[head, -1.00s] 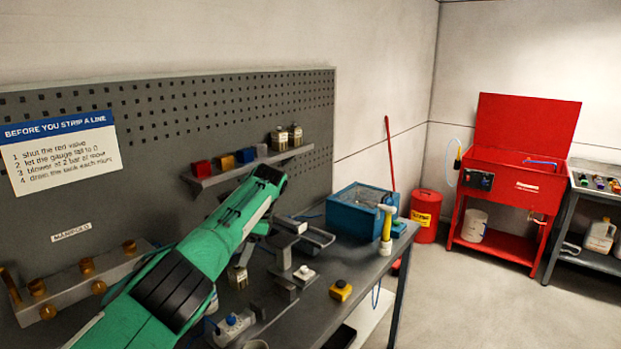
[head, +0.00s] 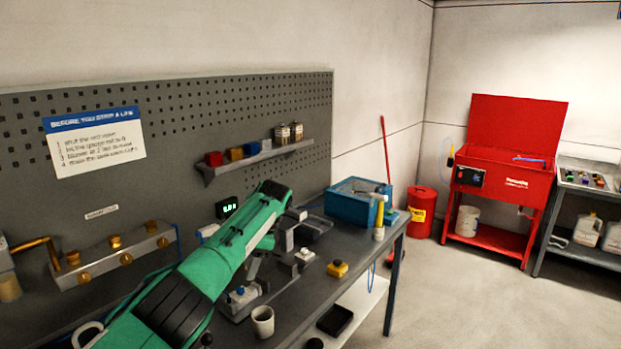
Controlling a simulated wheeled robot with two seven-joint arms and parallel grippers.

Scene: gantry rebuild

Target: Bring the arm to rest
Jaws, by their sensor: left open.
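My left arm (head: 215,262) is green with black bands and reaches from the bottom left up over the workbench (head: 305,305). Its wrist end is the highest part, in front of the pegboard. My left gripper (head: 252,268) hangs below the forearm, partly hidden by it. It is open, with nothing seen between its fingers. It is above the bench, near a grey fixture with a blue part and a light knob (head: 241,293). I cannot tell whether it touches anything. My right gripper is out of view.
A manifold (head: 115,257) with brass fittings is at left. A shelf (head: 262,157) sticks out from the pegboard.

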